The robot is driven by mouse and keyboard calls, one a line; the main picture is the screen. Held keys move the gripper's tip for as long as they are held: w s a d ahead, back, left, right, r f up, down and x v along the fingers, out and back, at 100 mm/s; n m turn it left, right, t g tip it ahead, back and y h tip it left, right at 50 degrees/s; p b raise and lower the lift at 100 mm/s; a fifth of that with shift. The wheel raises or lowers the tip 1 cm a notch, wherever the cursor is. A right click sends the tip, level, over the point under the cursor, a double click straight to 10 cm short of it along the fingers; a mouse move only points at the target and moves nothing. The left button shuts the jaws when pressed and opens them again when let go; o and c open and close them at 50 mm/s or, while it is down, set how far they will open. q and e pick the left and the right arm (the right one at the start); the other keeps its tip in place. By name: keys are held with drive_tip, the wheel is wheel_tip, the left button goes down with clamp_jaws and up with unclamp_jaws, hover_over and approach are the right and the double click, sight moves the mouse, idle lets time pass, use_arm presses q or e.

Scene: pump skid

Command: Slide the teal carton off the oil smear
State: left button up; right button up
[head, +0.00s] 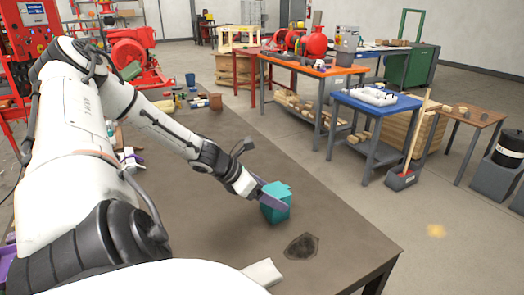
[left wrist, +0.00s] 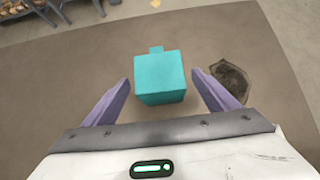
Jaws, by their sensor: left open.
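The teal carton (head: 276,203) stands upright on the brown table, and it also shows in the left wrist view (left wrist: 160,78). The dark oil smear (head: 301,246) lies on the table nearer the front edge; in the left wrist view (left wrist: 231,80) it is to the right of the carton, with bare table between them. My left gripper (head: 268,200) is at the carton. In the left wrist view its two purple fingers (left wrist: 159,84) are apart, one on each side of the carton, with gaps showing. My right gripper is not in view.
The brown table (head: 210,240) is clear around the carton. Several small items and a brown pot (head: 215,101) stand at its far end. A white piece (head: 262,273) shows near the front edge. A blue table (head: 376,101) stands beyond to the right.

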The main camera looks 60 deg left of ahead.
use_arm(q)
drive_tip(key=v, duration=0.3)
drive_tip(key=shift+s+r, duration=0.15)
idle(0.5)
